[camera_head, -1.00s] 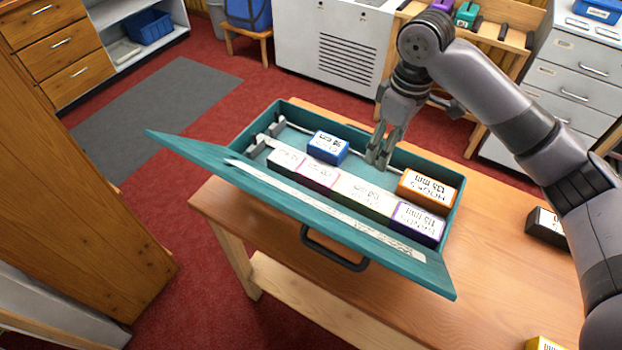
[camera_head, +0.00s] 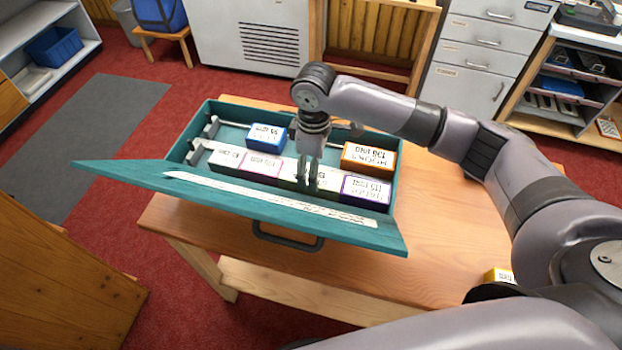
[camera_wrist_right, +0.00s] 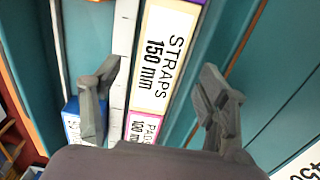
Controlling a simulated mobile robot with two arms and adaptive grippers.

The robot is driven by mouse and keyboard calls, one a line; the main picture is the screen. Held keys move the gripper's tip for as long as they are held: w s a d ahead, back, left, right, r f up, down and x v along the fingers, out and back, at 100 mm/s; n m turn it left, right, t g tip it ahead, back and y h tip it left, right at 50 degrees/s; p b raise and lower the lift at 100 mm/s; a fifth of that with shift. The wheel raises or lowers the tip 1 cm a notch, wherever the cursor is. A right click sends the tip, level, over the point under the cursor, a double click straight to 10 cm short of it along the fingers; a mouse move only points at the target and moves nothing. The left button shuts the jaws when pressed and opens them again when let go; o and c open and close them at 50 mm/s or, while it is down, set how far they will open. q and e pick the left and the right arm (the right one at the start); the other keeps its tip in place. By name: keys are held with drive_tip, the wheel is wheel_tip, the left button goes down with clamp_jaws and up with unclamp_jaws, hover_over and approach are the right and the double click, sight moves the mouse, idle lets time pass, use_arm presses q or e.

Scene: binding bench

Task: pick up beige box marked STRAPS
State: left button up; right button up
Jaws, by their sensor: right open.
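The beige box marked STRAPS 150 mm (camera_wrist_right: 158,60) lies in the teal open case (camera_head: 398,195), in the front row between a pink box (camera_head: 262,166) and a purple box (camera_head: 366,190). In the head view my gripper partly hides the beige box (camera_head: 328,182). My right gripper (camera_head: 308,183) is over it, fingers pointing down. In the right wrist view its open fingers (camera_wrist_right: 162,72) appear on either side of the box, with space to each side. I cannot tell whether the fingertips are below its top. My left gripper is not in view.
A blue box (camera_head: 266,136) and an orange box (camera_head: 368,157) lie in the back row, apart from the front row. The case's lid (camera_head: 240,205) slants open toward the front, with a white strip on it. A yellow box (camera_head: 498,275) is on the bench at right.

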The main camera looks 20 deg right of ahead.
drive_tip(key=shift+f+p, duration=0.4)
drive_tip(key=shift+f, duration=1.95)
drive_tip(key=c, duration=1.4)
